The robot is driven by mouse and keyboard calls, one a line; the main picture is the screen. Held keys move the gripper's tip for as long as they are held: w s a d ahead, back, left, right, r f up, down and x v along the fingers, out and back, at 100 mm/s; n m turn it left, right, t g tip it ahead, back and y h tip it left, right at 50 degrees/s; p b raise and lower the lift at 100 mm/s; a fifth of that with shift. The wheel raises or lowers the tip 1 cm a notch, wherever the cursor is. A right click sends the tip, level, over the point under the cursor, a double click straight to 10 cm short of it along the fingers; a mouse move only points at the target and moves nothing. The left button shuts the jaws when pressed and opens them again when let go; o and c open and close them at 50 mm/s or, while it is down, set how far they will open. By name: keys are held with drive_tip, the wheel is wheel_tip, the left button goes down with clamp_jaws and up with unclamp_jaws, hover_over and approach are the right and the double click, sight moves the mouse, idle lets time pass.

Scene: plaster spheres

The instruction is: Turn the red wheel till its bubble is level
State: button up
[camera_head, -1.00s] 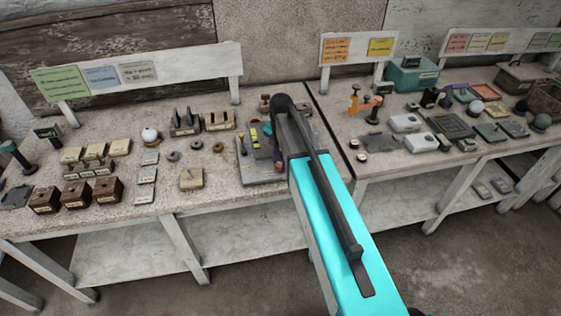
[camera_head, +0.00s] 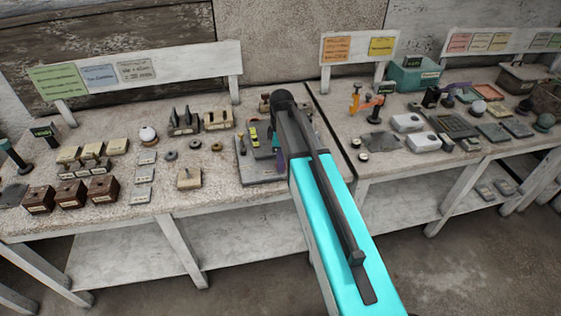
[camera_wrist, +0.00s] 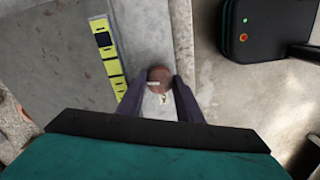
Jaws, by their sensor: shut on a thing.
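The red wheel (camera_wrist: 160,76), a small brownish-red round knob, sits on a grey base (camera_wrist: 145,30) in the wrist view. My gripper (camera_wrist: 158,88) has its two purple-grey fingers on either side of the wheel, shut on it. A small pale mark shows on the wheel's near side. A yellow level (camera_wrist: 112,67) with a dark window lies to the left of the wheel; I cannot make out its bubble. In the head view the yellow level (camera_head: 253,136) shows beside my arm, which hides the wheel and most of my gripper.
The base stands on a speckled table (camera_head: 225,185) near its right end. A beige block (camera_head: 189,179) and several small rings lie to the left. A second table (camera_head: 385,178), crowded with tools and boxes, stands to the right across a narrow gap.

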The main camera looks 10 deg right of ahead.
drive_tip(key=m, duration=0.4)
drive_tip(key=shift+m+b, duration=0.3)
drive_tip(key=shift+b, duration=0.1)
drive_tip(key=m, duration=0.3)
drive_tip(key=shift+m+b, duration=0.3)
drive_tip(key=shift+m, duration=0.1)
drive_tip(key=m, duration=0.4)
drive_tip(key=m+b, duration=0.1)
drive_tip(key=m, duration=0.4)
drive_tip(key=shift+a, duration=0.1)
drive_tip(key=m, duration=1.2)
drive_tip(key=shift+a+m, duration=0.1)
drive_tip(key=shift+m, duration=0.2)
drive_tip(key=shift+m+b, duration=0.3)
drive_tip(key=shift+m, duration=1.6)
